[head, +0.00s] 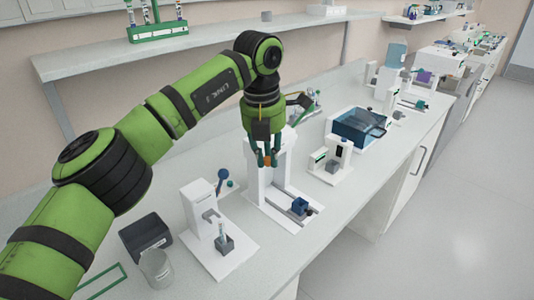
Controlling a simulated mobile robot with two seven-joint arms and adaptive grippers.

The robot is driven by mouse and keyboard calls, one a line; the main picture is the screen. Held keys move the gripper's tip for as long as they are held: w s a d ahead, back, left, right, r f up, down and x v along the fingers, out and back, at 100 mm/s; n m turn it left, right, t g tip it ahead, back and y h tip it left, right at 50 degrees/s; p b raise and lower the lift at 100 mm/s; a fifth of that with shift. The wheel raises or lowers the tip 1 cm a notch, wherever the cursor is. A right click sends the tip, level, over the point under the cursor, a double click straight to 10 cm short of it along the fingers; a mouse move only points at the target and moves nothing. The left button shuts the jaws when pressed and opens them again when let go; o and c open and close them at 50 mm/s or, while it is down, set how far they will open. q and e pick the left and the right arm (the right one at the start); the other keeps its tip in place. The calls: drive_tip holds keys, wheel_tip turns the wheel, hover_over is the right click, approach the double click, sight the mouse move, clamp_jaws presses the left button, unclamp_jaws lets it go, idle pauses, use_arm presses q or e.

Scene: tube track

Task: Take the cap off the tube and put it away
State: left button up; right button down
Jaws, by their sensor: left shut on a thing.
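My left gripper (266,160) points down above a white stand in the middle of the bench. It is shut on a small orange thing (267,160), which looks like the cap; the fingers hide part of it. I cannot tell whether a tube is under it. A small pale tube (222,230) stands upright in a grey block on another white stand at the front, apart from the gripper. My right gripper is not in view.
A dark grey open bin (143,234) and a clear beaker (157,268) stand at the front left. The white stand (258,186) under the gripper carries a blue clamp (299,206). A blue-lidded box (355,131) is behind right. A shelf (200,43) runs along the wall.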

use_arm(q)
drive_tip(key=shift+f, duration=0.1)
